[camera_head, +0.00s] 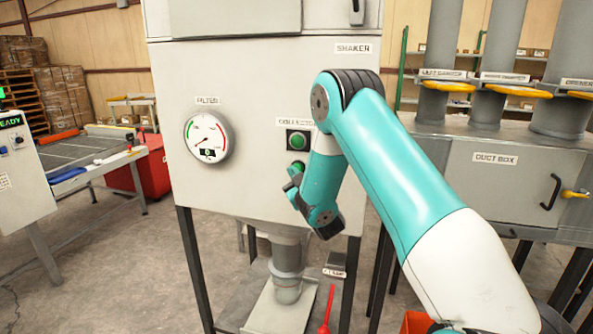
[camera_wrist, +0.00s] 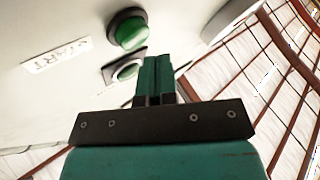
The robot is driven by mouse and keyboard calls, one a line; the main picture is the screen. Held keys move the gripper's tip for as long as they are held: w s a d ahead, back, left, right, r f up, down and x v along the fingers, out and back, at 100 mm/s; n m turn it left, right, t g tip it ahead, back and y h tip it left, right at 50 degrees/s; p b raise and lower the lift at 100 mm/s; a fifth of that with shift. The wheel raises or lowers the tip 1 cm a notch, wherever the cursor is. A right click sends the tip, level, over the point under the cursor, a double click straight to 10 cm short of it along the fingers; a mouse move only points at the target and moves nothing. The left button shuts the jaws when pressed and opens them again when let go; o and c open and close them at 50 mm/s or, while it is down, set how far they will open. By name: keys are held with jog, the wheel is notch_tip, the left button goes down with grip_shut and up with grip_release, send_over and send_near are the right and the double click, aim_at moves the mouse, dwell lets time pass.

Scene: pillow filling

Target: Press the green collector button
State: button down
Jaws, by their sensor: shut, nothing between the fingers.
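The collector panel is a pale metal cabinet front (camera_head: 250,65). In the wrist view, a round green button (camera_wrist: 130,32) with a dark collar is beside a "START" label (camera_wrist: 57,57). Another round fitting (camera_wrist: 125,71) is partly covered by my shut, empty fingers (camera_wrist: 157,58). My fingertips are close to the panel; I cannot tell whether they touch it.
A dial gauge (camera_head: 208,138) labelled "FILTER" is left of the buttons. The grey duct box (camera_head: 510,188) stands right, with yellow-collared pipes above. A control panel reading "READY" (camera_head: 12,122) and a table (camera_head: 85,152) are left. Concrete floor (camera_head: 125,255) is open between.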

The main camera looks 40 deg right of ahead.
jog(key=shift+w+d+p, duration=0.55)
jog(key=shift+d+p, duration=0.2)
jog(key=shift+p, duration=0.65)
dwell(1.4)
jog(key=shift+a+f+b, duration=0.1)
jog(key=shift+b, duration=0.2)
jog(key=shift+s+a+b, duration=0.5)
jog(key=shift+a+b, duration=0.1)
jog(key=shift+b, duration=0.7)
jog(key=shift+s+a, duration=0.1)
jog(key=s+a+b, duration=0.1)
jog(key=a+b, duration=0.1)
jog(key=b, duration=0.2)
jog(key=s+a+b, duration=0.1)
jog(key=s+b, duration=0.1)
jog(key=b, duration=0.2)
jog(key=shift+a, duration=0.4)
